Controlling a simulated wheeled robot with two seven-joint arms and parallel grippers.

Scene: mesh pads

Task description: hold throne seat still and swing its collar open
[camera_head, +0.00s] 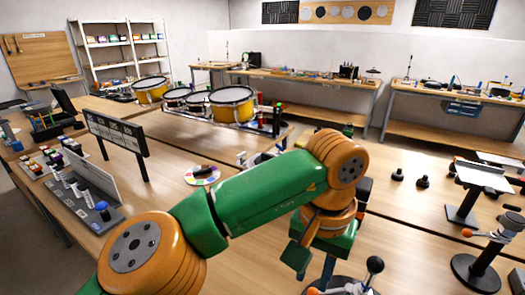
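My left arm, green and orange, crosses the middle of the view and bends down at its wrist. My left gripper (308,256) shows only in part below the wrist; I cannot tell whether its fingers are open or touch anything. Just below it, at the bottom edge, is a metal fixture with a black ball-ended lever (375,265), cut off by the frame. I cannot make out the throne seat or its collar for sure; the arm and the frame edge may hide them. My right gripper is not in view.
On the right stand a plate on a black post (482,177) and a metal stand with an orange knob (487,245). Two small black knobs (422,182) lie nearby. Drums (232,104) stand on the table behind my arm. The tabletop right of my wrist is mostly clear.

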